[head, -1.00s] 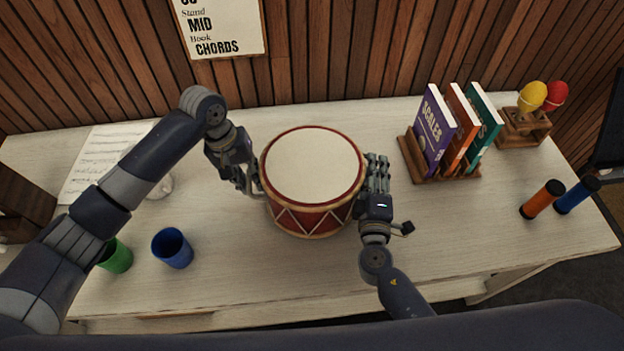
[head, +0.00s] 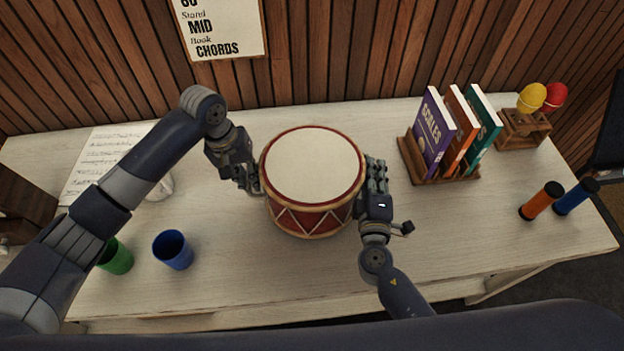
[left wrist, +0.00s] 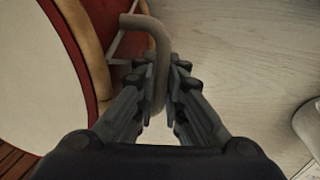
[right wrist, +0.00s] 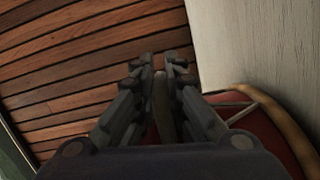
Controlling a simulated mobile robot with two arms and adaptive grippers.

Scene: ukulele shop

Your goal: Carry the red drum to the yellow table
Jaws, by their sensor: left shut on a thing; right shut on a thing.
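The red drum (head: 312,218) stands upright on a pale wooden table (head: 290,275), its white skin facing up. My left gripper (head: 250,182) is at the drum's left side. In the left wrist view its fingers (left wrist: 163,75) are shut on a grey curved handle (left wrist: 158,50) on the drum's side. My right gripper (head: 376,172) is at the drum's right side. In the right wrist view its fingers (right wrist: 160,65) are shut on the other handle (right wrist: 163,105), mostly hidden between them. No yellow table shows in these views.
A blue cup (head: 173,250), a green cup (head: 116,257) and sheet music (head: 97,160) are on the left. A book rack (head: 440,172), maracas in a stand (head: 525,130) and two shakers, orange (head: 541,201) and blue (head: 576,197), are on the right. A slatted wall (head: 370,50) stands behind.

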